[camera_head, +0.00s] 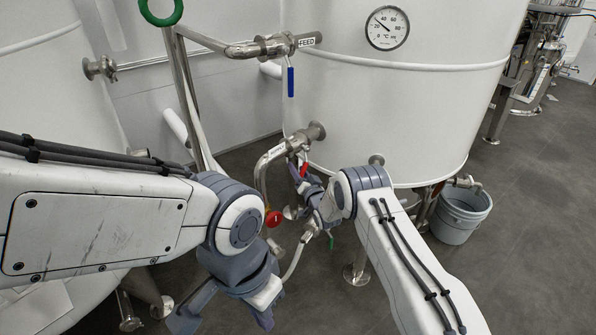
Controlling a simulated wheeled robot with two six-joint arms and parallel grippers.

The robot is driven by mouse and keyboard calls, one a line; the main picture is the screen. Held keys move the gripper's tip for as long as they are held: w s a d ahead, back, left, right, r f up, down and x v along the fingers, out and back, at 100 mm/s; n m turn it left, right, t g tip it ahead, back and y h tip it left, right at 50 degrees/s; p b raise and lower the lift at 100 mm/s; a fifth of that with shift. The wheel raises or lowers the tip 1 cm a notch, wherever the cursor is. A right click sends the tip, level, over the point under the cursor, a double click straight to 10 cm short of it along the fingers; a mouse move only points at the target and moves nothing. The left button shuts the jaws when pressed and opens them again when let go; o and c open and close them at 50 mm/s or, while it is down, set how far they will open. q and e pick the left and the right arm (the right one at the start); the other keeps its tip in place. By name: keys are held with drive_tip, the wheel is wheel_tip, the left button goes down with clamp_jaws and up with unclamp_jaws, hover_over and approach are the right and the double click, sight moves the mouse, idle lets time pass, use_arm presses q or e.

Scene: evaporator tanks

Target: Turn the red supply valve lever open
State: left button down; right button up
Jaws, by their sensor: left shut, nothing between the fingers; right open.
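A red lever (303,168) sits on the steel pipe valve low on the front of the white tank, partly hidden by my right gripper (306,186). My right gripper is open with its fingers close to the lever; I cannot tell whether they touch it. My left gripper (236,296) is shut and empty, low in the view, left of and nearer than the valve. Its fingertips are hard to make out.
A red round knob (273,219) is on the pipework below the lever. A blue lever (291,81) hangs under the FEED pipe (308,41). A dial gauge (387,28) is on the tank (400,105).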

drive_tip(key=shift+w, duration=0.1)
clamp_jaws()
idle(1.4)
